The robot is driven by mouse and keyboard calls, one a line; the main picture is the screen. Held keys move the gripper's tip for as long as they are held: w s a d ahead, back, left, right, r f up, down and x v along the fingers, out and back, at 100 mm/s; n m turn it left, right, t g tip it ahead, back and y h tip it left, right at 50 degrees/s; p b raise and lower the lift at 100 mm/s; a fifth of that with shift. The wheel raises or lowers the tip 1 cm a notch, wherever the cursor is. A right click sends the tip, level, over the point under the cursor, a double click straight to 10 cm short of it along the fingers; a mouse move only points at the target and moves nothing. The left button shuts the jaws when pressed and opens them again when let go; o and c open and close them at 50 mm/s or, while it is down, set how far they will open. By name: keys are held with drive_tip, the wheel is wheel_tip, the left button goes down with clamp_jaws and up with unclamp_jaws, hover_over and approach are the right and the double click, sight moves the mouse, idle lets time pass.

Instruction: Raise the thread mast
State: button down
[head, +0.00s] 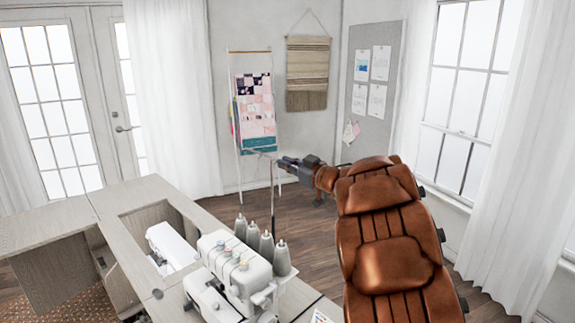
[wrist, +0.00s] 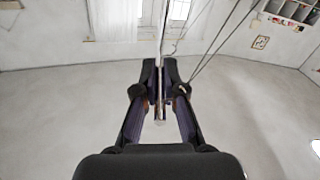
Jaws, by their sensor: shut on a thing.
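The thread mast (head: 272,200) is a thin, dark upright rod behind the white serger (head: 238,262) in the head view. It rises well above the spool cones and has a thin cross arm near its top. My gripper (head: 284,162) reaches in from the right at the mast's top. In the wrist view my gripper (wrist: 161,78) has its two dark fingers close together on a thin part of the mast. Thin lines run upward from there.
Several grey thread cones (head: 266,246) stand behind the serger. A pale cabinet top (head: 120,205) has an opening with a white machine (head: 171,247) sunk in it. A quilt rack (head: 256,110) stands by the back wall. Open floor lies behind the cabinet.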

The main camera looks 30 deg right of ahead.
drive_tip(key=c, duration=1.6)
unclamp_jaws()
drive_tip(key=shift+r, duration=0.35)
drive_tip(key=o, duration=0.3)
drive_tip(key=shift+f, duration=0.15)
drive_tip(key=shift+o, duration=0.2)
drive_tip(key=shift+s, duration=0.1)
drive_tip(key=v, duration=1.1)
drive_tip(key=shift+s, duration=0.4)
drive_tip(key=shift+d, duration=0.1)
